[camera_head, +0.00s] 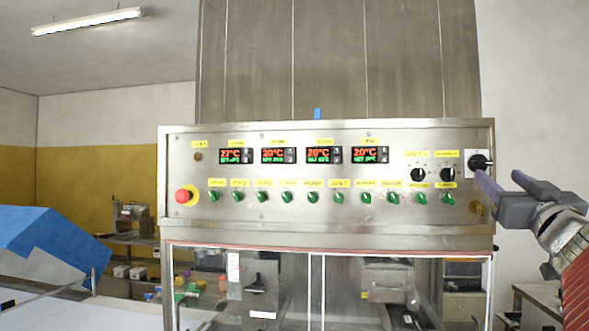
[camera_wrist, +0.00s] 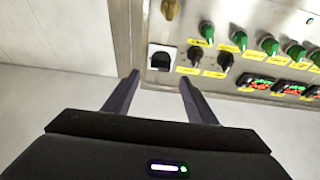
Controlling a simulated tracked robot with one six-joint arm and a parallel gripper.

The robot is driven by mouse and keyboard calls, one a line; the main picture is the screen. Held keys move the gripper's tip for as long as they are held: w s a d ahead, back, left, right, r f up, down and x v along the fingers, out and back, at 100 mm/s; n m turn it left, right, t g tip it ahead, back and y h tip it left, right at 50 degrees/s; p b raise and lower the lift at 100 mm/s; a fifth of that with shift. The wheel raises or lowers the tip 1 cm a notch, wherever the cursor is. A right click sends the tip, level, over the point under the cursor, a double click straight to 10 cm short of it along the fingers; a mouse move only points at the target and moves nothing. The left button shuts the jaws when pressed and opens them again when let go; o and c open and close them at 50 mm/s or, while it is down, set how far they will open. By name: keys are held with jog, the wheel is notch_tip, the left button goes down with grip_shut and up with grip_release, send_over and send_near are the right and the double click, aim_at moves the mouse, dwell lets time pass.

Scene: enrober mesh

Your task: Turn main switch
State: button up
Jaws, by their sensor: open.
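The main switch, a black rotary knob on a white square plate (camera_head: 479,161), sits at the right end of the steel control panel (camera_head: 330,216). In the wrist view the panel appears upside down, and the switch (camera_wrist: 161,61) lies just beyond and between the two fingertips. My gripper (camera_head: 497,175) is open and empty, with its fingers pointing toward the panel close to the switch. In the wrist view my gripper (camera_wrist: 160,79) shows a gap between its purple-grey fingers. I see no finger touching the knob; the exact distance to it is hard to tell.
Two black knobs (camera_head: 433,174) sit left of the switch, above a row of green switches (camera_head: 314,197). A red emergency button (camera_head: 184,196) is at the panel's left end. Several temperature displays (camera_head: 304,155) line the top. Plain wall (camera_head: 540,90) lies right of the panel.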

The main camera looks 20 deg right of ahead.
aim_at(485, 165)
jog(key=shift+x, duration=3.8)
jog(key=shift+c, duration=0.2)
